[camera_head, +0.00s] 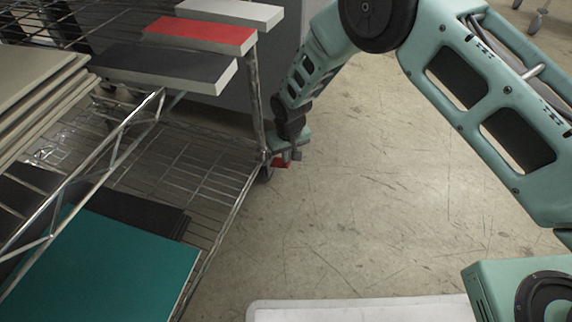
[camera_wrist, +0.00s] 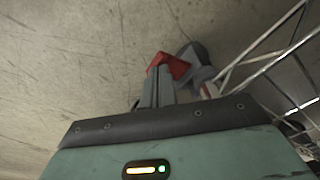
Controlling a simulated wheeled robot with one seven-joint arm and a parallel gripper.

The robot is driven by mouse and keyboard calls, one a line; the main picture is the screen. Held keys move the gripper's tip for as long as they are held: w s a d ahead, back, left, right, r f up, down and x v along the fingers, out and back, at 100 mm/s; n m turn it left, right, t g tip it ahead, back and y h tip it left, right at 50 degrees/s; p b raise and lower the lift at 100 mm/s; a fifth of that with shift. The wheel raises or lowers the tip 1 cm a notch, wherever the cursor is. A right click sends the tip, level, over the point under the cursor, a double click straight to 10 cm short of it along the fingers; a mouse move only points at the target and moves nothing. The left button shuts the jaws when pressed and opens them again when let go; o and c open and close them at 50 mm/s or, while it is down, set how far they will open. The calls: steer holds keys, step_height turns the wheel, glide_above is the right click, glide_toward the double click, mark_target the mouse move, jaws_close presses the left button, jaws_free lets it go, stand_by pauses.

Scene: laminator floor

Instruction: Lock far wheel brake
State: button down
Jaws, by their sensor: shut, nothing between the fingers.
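The far wheel brake is a red pedal (camera_head: 281,163) on the caster (camera_head: 265,173) at the foot of the wire cart's far corner post. In the wrist view the red pedal (camera_wrist: 174,66) shows just beyond my fingertips, with the grey caster wheel (camera_wrist: 196,62) to its right. My gripper (camera_head: 295,154) is low by the pedal, beside the post. In the wrist view its fingers (camera_wrist: 155,84) are shut with nothing between them. They overlap the pedal's lower left edge; I cannot tell whether they touch it. The gripper partly hides the pedal in the head view.
The wire cart's lower shelf (camera_head: 178,163) and its metal frame stand on the left. It holds a teal sheet stack (camera_head: 115,265) and dark sheets. Red, black and white blocks lie above. Open scuffed floor (camera_head: 370,210) lies right of the cart. A white slab (camera_head: 360,311) is at the bottom.

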stand_by(0.3)
steer(key=shift+f+b, duration=0.45)
steer(key=shift+f, duration=0.75)
steer(key=s+p, duration=0.1)
steer(key=s+d+r+p, duration=0.1)
steer(key=p, duration=0.1)
steer(key=shift+s+d, duration=0.15)
steer(key=shift+s, duration=0.2)
step_height(320, 180, up, 18)
steer(key=s+p, duration=0.1)
steer(key=p, duration=0.8)
steer(key=shift+s+d+f, duration=0.25)
steer(key=shift+s+d, duration=0.05)
steer(key=shift+d, duration=0.1)
